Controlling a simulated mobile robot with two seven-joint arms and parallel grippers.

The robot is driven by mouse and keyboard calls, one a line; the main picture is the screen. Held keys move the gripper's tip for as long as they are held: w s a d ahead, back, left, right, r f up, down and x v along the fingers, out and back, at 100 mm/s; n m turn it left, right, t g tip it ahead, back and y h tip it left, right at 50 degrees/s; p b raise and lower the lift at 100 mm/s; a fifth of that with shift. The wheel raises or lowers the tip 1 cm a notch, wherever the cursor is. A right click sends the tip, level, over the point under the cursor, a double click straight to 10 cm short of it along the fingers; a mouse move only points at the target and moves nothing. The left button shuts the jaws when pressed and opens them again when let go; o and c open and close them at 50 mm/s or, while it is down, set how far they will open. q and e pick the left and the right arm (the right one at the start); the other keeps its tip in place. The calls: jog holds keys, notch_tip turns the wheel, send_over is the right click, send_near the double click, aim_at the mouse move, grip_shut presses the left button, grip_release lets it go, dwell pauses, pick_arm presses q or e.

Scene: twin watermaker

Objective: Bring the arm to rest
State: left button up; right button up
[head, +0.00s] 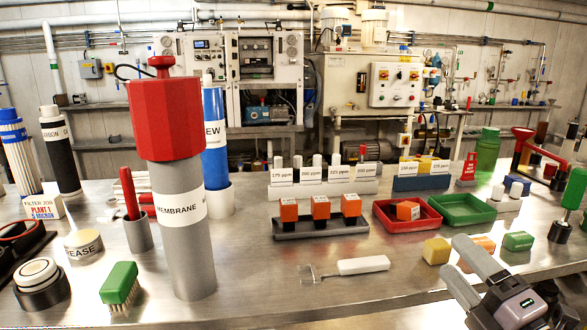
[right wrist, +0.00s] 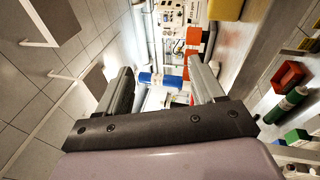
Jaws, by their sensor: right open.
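My right gripper (head: 457,258) is in the head view at the lower right, by the front edge of the metal bench (head: 410,275). Its two grey fingers stand apart and point up and to the left. In the right wrist view the same fingers (right wrist: 163,82) are spread with nothing between them. A yellow block (head: 436,251) is just left of the fingertips in the head view, and an orange block (head: 478,250) is partly behind them. I cannot tell whether the gripper touches either. My left gripper is in neither view.
A grey membrane cylinder with a red cap (head: 166,115) stands tall at left centre. A white-handled tool (head: 362,265) lies left of my gripper. A green block (head: 518,241) and a green-handled tool (head: 572,195) are to its right. Red (head: 380,216) and green (head: 464,210) trays lie behind.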

jog(key=s+d+f+m+g+h, duration=0.2)
jog(key=s+f+m+g+h, duration=0.15)
jog(key=f+m, duration=0.45)
jog(key=s+d+f+m+g+h, duration=0.2)
jog(key=s+f+m+g+h, duration=0.1)
jog(key=f+m+h, duration=0.3)
jog(key=s+a+f+m+g+y, duration=0.25)
jog(key=s+f+m+g, duration=0.2)
jog(key=s+f, duration=0.3)
jog(key=s+a+f+m+g+y, duration=0.1)
jog(key=s+a+f+m+g, duration=0.2)
jog(key=s+f+g, duration=0.35)
jog(key=w+a+f+t+y, duration=0.3)
jog(key=w+a+f+t, duration=0.1)
jog(key=f+t, duration=0.35)
notch_tip(320, 180, up, 13)
jog(key=d+p, duration=0.1)
jog(key=p, duration=1.3)
jog(key=shift+s+t+h, duration=0.25)
jog(key=shift+t+h, duration=0.05)
jog(key=shift+h, duration=0.1)
jog(key=shift+f+n, duration=0.15)
jog(key=shift+n, duration=0.1)
jog(key=shift+c, duration=0.3)
